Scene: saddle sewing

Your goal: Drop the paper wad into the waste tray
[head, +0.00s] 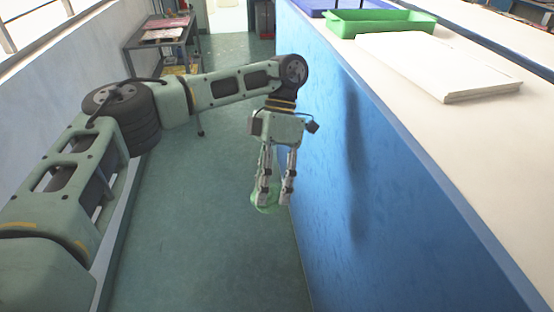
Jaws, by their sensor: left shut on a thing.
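My left gripper (273,203) hangs pointing down over the floor, beside the blue side of the workbench and below its top. Its fingers are closed on a pale green rounded thing (264,208), which I take to be the paper wad; the fingers partly hide it. A green tray (348,27) sits on the bench top at the far end, with a blue tray (313,8) behind it at the picture's top edge. I cannot tell which is the waste tray. My right gripper is out of view.
The workbench (400,110) has a tall blue side and a pale top. A flat white stack (435,65) lies on it, nearer than the green tray. A small table (160,38) with papers stands at the far left. The floor (210,230) between is clear.

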